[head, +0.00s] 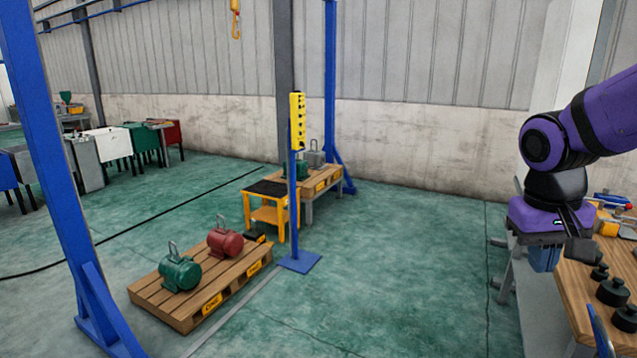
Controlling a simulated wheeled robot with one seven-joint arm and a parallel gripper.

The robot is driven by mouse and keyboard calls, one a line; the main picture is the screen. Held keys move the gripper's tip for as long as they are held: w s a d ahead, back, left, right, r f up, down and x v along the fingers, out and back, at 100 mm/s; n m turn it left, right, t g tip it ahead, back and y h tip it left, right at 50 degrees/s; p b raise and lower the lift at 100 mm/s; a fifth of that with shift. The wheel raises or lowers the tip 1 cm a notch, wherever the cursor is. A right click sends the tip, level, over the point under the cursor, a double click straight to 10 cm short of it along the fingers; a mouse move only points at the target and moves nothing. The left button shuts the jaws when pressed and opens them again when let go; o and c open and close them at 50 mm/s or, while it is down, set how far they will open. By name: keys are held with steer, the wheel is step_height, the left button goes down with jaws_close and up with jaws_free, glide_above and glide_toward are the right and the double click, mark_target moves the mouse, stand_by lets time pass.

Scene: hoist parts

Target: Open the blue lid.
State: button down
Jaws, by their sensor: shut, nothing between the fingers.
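My gripper (580,248) hangs from my purple arm at the right, over the wooden workbench (570,287). Its dark fingers are shut and hold nothing. A blue curved piece (601,332) stands at the bottom right edge of the picture, in front of the bench. It may be the blue lid, but only part of it shows, and I cannot tell whether it is open or closed. A blue block (544,258) shows just below and left of my gripper, partly hidden by it. I cannot tell what it is.
Several dark weights (613,291) stand on the bench near my gripper. Blue and red tools (612,199) lie behind it. A pallet (205,287) with a green motor (180,273) and a red motor (225,242) is on the floor. A yellow control box (297,121) stands mid-floor.

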steer(key=s+a+r+n+t+y, duration=0.1)
steer(key=s+a+r+n+t, duration=0.1)
steer(key=s+a+r+t, duration=0.3)
steer(key=shift+s+a+r+n+y, duration=0.2)
steer(key=shift+s+r+n+y, duration=0.15)
steer(key=shift+s+r, duration=0.7)
steer(key=c, duration=1.7)
jaws_free()
steer(key=shift+s+a, duration=0.1)
steer(key=shift+s, duration=0.2)
steer(key=o, duration=0.5)
steer(key=shift+a, duration=0.1)
steer(key=w+d+f+m+g, duration=0.1)
steer(key=w+d+f+m, duration=0.2)
steer(key=d, duration=0.4)
steer(key=w+d+f+g, duration=0.2)
steer(key=w+d+f, duration=0.1)
steer(key=w+d, duration=0.3)
steer(key=w+d+f+m+g, duration=0.1)
steer(key=w+d+f+m, duration=0.15)
steer(key=d, duration=0.55)
steer(key=s+d+f, duration=0.2)
steer(key=d+f, duration=0.7)
steer(key=d, duration=0.2)
steer(key=shift+m+y, duration=0.4)
steer(key=shift+y, duration=0.05)
steer(key=f, duration=0.6)
steer(key=w+f, duration=0.1)
steer(key=f, duration=0.3)
steer(key=shift+a, duration=0.4)
